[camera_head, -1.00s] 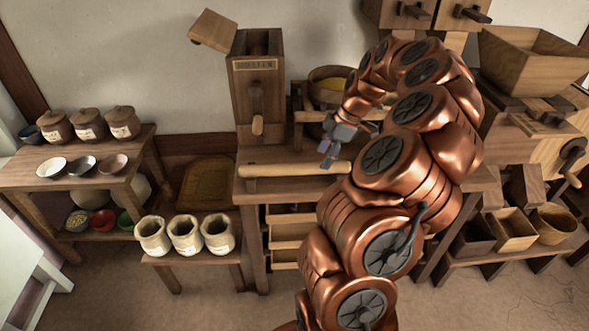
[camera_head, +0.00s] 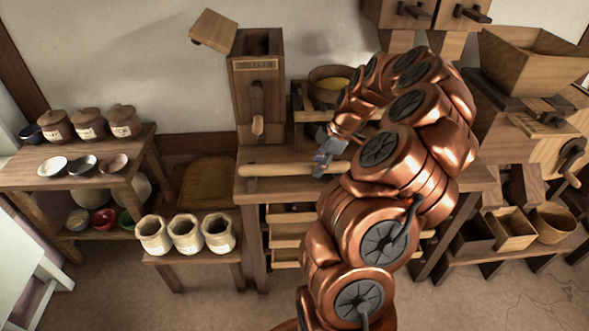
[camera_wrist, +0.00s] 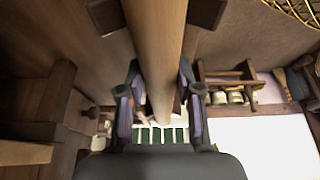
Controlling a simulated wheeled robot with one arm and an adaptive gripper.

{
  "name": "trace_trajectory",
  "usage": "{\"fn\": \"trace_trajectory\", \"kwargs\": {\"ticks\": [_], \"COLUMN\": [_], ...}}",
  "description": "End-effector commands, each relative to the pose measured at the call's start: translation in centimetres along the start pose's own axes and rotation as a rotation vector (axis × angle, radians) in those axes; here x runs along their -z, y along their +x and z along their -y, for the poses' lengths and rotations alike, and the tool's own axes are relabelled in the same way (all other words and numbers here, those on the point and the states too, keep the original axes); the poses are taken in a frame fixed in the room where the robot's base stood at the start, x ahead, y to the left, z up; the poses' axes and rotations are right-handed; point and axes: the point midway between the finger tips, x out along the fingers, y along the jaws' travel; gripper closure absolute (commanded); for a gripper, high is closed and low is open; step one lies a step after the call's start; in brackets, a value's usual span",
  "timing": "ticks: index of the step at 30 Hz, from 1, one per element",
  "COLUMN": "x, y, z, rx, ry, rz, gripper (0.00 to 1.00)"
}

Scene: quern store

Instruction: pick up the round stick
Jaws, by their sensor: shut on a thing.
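The round stick (camera_head: 272,170) is a pale wooden rod lying level along the front of the wooden bench in the head view. My gripper (camera_head: 322,163) is on it near its right part. In the wrist view the stick (camera_wrist: 157,45) runs from the top edge down between the two fingers of my gripper (camera_wrist: 160,82), which are closed on its sides. Whether the stick still touches the bench cannot be told. My arm hides part of the bench behind it.
Several cream pots (camera_head: 186,233) stand on a low stool at left. A hopper (camera_head: 530,60) and bins stand at right.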

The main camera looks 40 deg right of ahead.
Motion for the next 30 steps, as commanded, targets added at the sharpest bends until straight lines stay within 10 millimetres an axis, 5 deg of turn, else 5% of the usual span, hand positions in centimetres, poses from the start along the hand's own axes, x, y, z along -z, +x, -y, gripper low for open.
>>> {"fn": "trace_trajectory", "kwargs": {"ticks": [6,17,30], "x": [0.0,0.1,0.9], "y": [0.0,-0.3,-3.6], "z": [0.0,-0.1,0.6], "rx": [0.000,-0.002,-0.001], "ry": [0.000,0.000,0.001], "rz": [0.000,0.000,-0.001], "gripper": [1.00,1.00,1.00]}}
